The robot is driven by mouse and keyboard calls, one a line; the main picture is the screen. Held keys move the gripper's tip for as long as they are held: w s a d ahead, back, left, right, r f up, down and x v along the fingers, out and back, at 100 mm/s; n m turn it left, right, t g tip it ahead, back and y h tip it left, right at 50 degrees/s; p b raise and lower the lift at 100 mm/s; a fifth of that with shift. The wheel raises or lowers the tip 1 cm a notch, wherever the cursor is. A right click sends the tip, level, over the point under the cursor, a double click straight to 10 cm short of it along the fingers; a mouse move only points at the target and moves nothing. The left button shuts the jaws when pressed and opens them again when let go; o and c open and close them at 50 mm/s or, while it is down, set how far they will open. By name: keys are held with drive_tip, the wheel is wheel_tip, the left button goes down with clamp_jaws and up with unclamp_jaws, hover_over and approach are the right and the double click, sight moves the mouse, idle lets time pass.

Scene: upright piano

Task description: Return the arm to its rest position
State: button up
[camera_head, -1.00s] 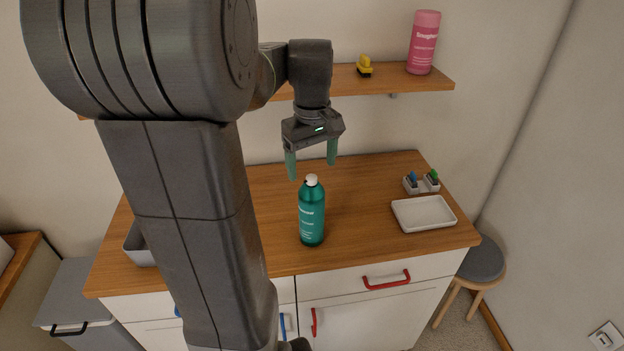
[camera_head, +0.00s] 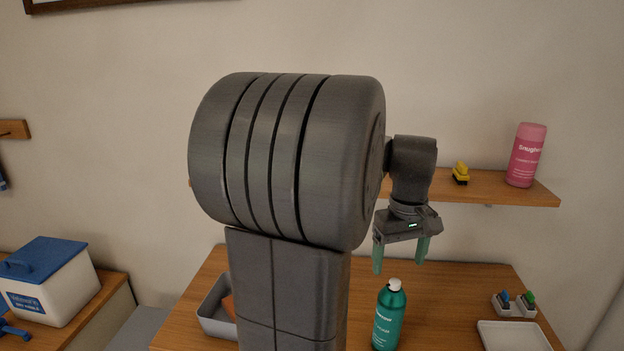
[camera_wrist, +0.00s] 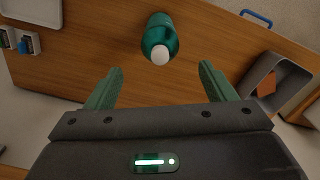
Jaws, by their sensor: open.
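My gripper (camera_head: 400,256) hangs from my raised, folded arm with its green fingers pointing down. It is open and empty, above the wooden counter. A green bottle (camera_head: 389,318) with a white cap stands upright on the counter, below the gripper and apart from it. In the wrist view my two fingers (camera_wrist: 161,92) are spread wide, and the bottle (camera_wrist: 158,35) stands beyond their tips. My large arm links hide part of the counter and shelf in the head view.
A wall shelf (camera_head: 520,196) behind the gripper holds a pink bottle (camera_head: 526,156) and a yellow object (camera_head: 460,173). A grey bin (camera_head: 214,311) with something orange, a white tray (camera_head: 512,338) and small holders (camera_head: 515,306) are on the counter. A blue-lidded box (camera_head: 50,284) stands at left.

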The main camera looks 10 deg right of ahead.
sight(396, 282)
wheel_tip(396, 282, down, 10)
drive_tip(key=shift+r, duration=0.1)
wheel_tip(396, 282, up, 3)
drive_tip(key=shift+f, duration=0.2)
drive_tip(key=shift+r, duration=0.55)
